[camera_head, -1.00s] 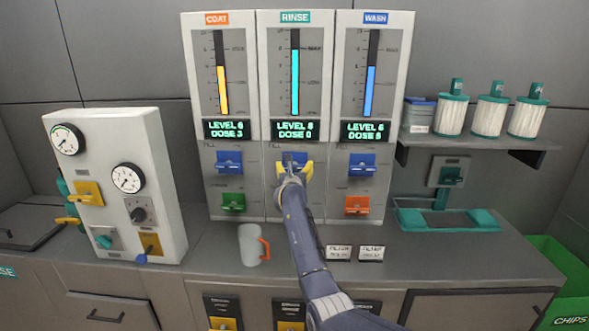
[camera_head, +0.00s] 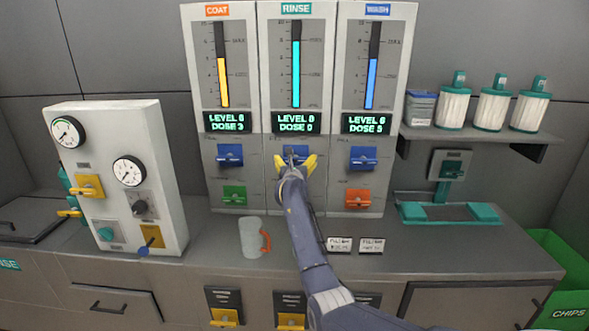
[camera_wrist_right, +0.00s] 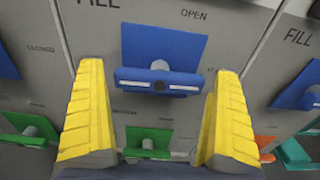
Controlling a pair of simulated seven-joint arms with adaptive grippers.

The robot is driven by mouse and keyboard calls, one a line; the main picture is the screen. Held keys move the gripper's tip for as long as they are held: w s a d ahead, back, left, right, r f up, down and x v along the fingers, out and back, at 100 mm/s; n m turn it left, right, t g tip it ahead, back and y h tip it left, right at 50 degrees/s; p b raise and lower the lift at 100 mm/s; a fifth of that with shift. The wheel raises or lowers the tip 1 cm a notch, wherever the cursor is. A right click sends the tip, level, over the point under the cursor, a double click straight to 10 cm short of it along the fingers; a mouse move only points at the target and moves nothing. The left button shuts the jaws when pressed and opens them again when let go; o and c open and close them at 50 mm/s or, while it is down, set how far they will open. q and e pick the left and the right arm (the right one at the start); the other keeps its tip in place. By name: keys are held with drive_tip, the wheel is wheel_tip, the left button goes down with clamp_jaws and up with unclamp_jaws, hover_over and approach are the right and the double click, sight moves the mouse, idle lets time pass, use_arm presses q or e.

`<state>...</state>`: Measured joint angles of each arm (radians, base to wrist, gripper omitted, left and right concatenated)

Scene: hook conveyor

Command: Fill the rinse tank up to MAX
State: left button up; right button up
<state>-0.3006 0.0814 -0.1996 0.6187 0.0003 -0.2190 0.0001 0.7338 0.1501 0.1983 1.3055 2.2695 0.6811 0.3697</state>
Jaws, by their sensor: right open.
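The rinse panel (camera_head: 273,100) stands in the middle between the coat and wash panels. Its cyan level bar (camera_head: 296,75) reaches about the MAX mark, and its display (camera_head: 296,122) reads LEVEL 8, DOSE 0. The blue rinse fill lever (camera_head: 296,151) is partly hidden by my right gripper (camera_head: 296,163). In the right wrist view, the blue fill lever (camera_wrist_right: 158,82) lies ahead of and between the open yellow fingers (camera_wrist_right: 159,120), apart from both. A green lever (camera_wrist_right: 148,143) shows below it. My left gripper is out of view.
The coat display (camera_head: 228,122) reads LEVEL 6, DOSE 3; the wash display (camera_head: 368,123) reads LEVEL 6, DOSE 5. A mug (camera_head: 251,238) with an orange handle stands on the counter left of my right arm. A gauge box (camera_head: 112,200) stands at left, filter canisters (camera_head: 492,108) at right.

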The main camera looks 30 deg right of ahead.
drive_tip(key=v, duration=1.1)
drive_tip(key=shift+s, duration=0.2)
drive_tip(key=shift+s+a+r, duration=0.1)
drive_tip(key=shift+a, duration=0.05)
idle(0.9)
